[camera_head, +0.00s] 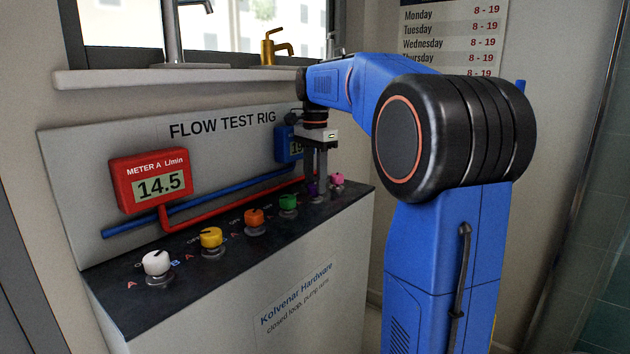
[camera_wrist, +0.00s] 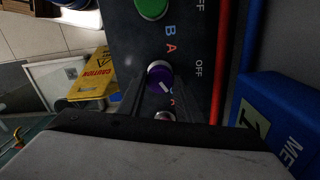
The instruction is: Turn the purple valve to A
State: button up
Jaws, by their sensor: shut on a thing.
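The purple valve (camera_head: 312,187) is a round knob on the dark top of the test rig, second from the right end. In the wrist view the purple valve (camera_wrist: 157,74) shows a white mark running toward its lower right, between OFF and the side opposite the letter A (camera_wrist: 171,48). My gripper (camera_head: 316,185) points down with its fingers at the purple valve, hiding part of it. In the wrist view my gripper (camera_wrist: 159,84) has one finger on each side of the knob and is shut on it.
White (camera_head: 156,262), yellow (camera_head: 211,237), orange (camera_head: 254,217) and green (camera_head: 288,202) valves stand to the left, a pink one (camera_head: 337,179) close to the right. Red meter A (camera_head: 150,178) reads 14.5. A blue meter (camera_head: 287,144) is partly hidden behind my arm.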

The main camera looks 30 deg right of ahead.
jog(key=shift+n, duration=0.3)
jog(key=n, duration=0.5)
jog(key=shift+n, duration=0.4)
jog(key=n, duration=1.2)
jog(key=shift+n, duration=0.3)
jog(key=n, duration=0.4)
jog(key=shift+n, duration=0.3)
jog(key=o, duration=1)
jog(key=shift+o, duration=0.2)
